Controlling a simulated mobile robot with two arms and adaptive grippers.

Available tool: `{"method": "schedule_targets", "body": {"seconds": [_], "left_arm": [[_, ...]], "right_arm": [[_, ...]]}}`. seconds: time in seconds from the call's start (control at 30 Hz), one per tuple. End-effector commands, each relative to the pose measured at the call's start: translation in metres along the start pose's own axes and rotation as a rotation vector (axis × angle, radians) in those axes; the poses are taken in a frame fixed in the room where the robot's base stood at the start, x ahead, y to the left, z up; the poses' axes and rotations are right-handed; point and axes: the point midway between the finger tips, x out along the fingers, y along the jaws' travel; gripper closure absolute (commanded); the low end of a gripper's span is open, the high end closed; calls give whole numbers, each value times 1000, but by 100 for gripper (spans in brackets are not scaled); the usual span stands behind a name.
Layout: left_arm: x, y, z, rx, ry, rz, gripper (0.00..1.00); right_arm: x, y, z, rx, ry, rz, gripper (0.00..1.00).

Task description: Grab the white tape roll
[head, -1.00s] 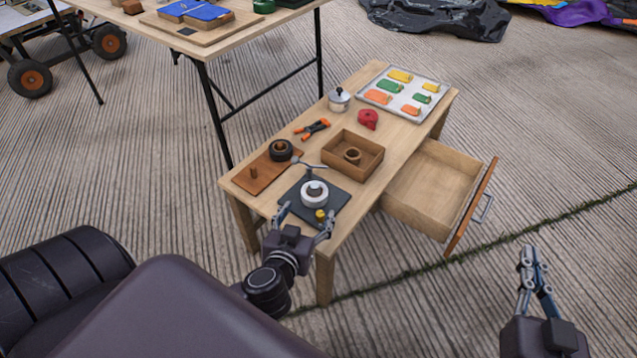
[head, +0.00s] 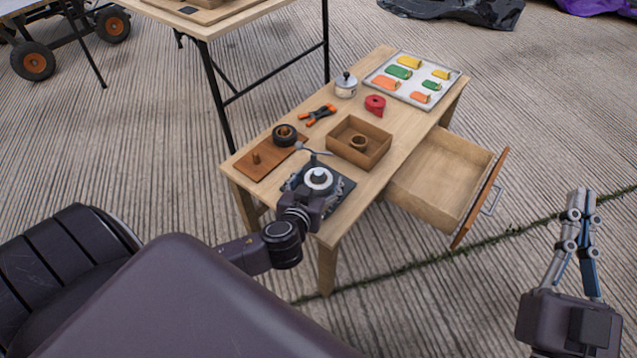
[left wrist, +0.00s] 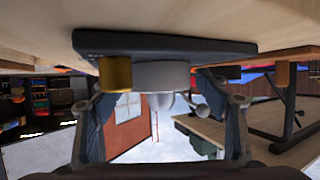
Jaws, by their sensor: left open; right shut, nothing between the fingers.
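The white tape roll (head: 319,180) sits on a dark square base (head: 343,184) near the front end of the wooden table, with a dark centre showing on top. In the left wrist view, which looks upside down, the roll (left wrist: 161,76) is beside a yellow cylinder (left wrist: 115,74) under the dark base (left wrist: 165,43). My left gripper (head: 314,188) is open, its fingers spread on either side of the roll; contact cannot be told. My right gripper (head: 580,207) is shut and empty, over the ground at the right.
An open wooden box (head: 374,139) with a brown ring stands just behind the roll. A brown peg board (head: 265,173), a black roll (head: 285,135), an orange clamp (head: 318,115) and a red tape roll (head: 375,104) lie nearby. An open drawer (head: 440,185) juts out right.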

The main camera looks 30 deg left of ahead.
Motion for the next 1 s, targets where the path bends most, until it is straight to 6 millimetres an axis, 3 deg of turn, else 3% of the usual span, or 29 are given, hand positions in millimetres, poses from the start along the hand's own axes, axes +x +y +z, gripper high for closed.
{"method": "schedule_targets", "body": {"seconds": [0.33,0.73,1.0], "left_arm": [[4,0,0,0,-1,0,33],[4,0,0,0,-1,0,77],[4,0,-1,0,0,0,78]], "right_arm": [[0,-1,-7,2,32,-2,100],[0,-1,-7,1,31,-1,100],[0,-1,-7,2,30,-1,100]]}}
